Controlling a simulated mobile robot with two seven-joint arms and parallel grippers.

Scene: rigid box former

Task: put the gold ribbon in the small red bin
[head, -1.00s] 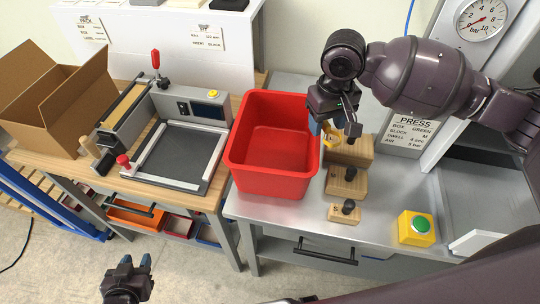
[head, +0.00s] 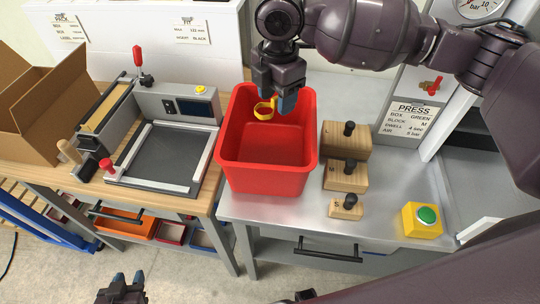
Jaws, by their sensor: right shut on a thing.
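The gold ribbon (head: 264,111) is a small yellow-gold loop hanging at the fingertips of my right gripper (head: 276,100). My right gripper is shut on it and holds it over the back part of the red bin. The red bin (head: 262,180) stands open and upright on the grey metal bench; no other thing shows inside it. My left gripper (head: 122,285) is low at the bottom edge, over the floor and away from the bin, with its two fingertips apart.
Wooden blocks with black knobs (head: 346,175) stand just right of the bin. A yellow box with a green button (head: 422,220) is further right. A grey framed machine (head: 165,150) and an open cardboard box (head: 40,110) are on the left wooden bench.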

